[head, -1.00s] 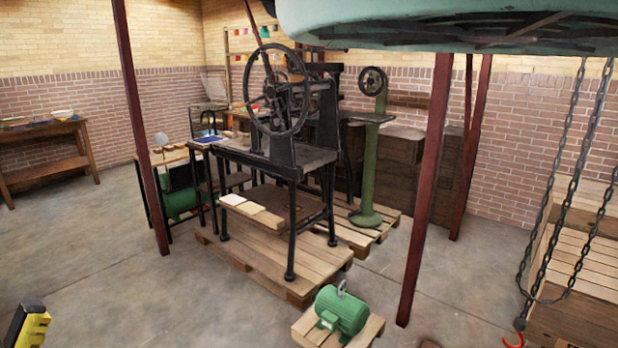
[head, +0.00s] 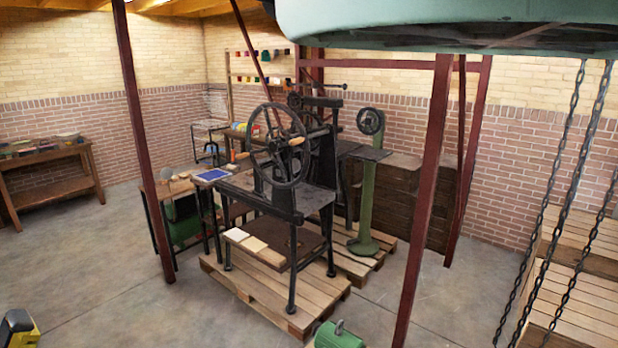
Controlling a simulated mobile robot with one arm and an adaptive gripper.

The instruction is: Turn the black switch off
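I cannot make out a black switch in the head view. A black hand press with a large spoked wheel (head: 275,146) stands on a wooden pallet (head: 262,300) in the middle. A green column machine with a small black wheel (head: 370,121) stands behind it to the right. The top of a green motor (head: 337,336) shows at the bottom edge, mostly cut off. My gripper is not in view.
Dark red posts stand at the left (head: 146,150) and right (head: 425,200). Chains (head: 560,220) hang at the right by wooden slats. A yellow-and-black object (head: 18,330) is cut off at the bottom left. A wooden table (head: 50,158) stands far left. Floor between is clear.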

